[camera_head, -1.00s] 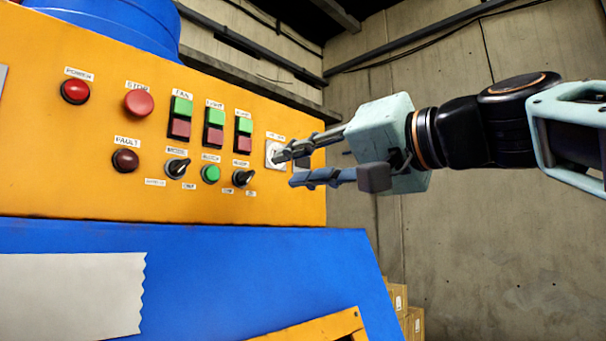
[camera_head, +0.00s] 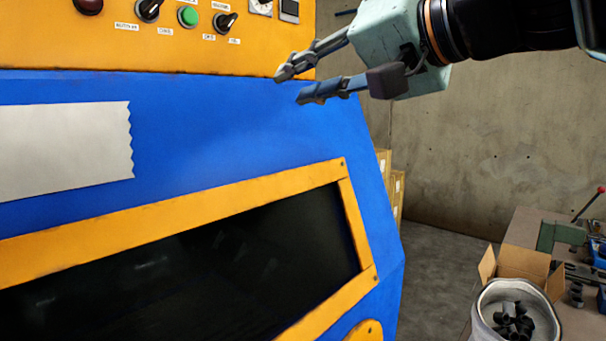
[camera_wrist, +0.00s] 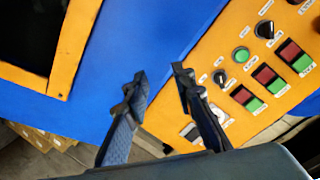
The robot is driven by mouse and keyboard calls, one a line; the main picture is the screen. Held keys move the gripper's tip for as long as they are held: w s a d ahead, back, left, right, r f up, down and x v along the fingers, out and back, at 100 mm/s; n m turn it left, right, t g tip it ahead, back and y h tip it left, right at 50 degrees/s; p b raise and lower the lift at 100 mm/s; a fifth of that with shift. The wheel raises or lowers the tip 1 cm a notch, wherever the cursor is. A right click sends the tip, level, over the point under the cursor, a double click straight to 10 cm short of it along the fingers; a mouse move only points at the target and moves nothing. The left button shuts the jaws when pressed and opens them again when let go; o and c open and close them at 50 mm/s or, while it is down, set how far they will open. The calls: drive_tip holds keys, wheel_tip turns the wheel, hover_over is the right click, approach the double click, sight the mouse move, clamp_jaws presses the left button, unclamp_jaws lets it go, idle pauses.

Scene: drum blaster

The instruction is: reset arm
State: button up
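My gripper (camera_head: 290,84) is open and empty in the head view, in front of the blue machine (camera_head: 230,130) near the lower right corner of its orange control panel (camera_head: 60,45). In the wrist view my gripper (camera_wrist: 158,85) shows two dark fingers apart with nothing between them. The panel, with its knobs, a green button (camera_wrist: 241,55) and red-green switches (camera_wrist: 268,78), lies to the right there. I cannot tell the exact gap between the fingertips and the machine.
An orange-framed dark window (camera_head: 190,260) is below the panel. A bench at lower right carries a cardboard box (camera_head: 522,265), a white bucket of black parts (camera_head: 515,312) and a green vise (camera_head: 560,236). Cardboard boxes (camera_head: 385,180) stand behind the machine. Floor between is clear.

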drive_tip(key=s+d+f+g+h+p, duration=0.1)
drive_tip(key=s+d+f+g+h, duration=0.1)
drive_tip(key=f, duration=1.1)
drive_tip(key=s+d+f+g+h, duration=0.1)
drive_tip(key=s+d+f+h, duration=0.4)
drive_tip(key=f, duration=0.8)
drive_tip(key=s+d+f+g+h+p, duration=0.1)
drive_tip(key=s+d+f, duration=0.5)
drive_tip(key=f, duration=0.7)
drive_tip(key=g+h, duration=0.1)
drive_tip(key=h, duration=0.1)
drive_tip(key=shift+d+m+g+h+p, duration=0.2)
drive_tip(key=shift+m+g+h+p, duration=0.1)
drive_tip(key=shift+h, duration=0.1)
drive_tip(key=shift+f, duration=0.1)
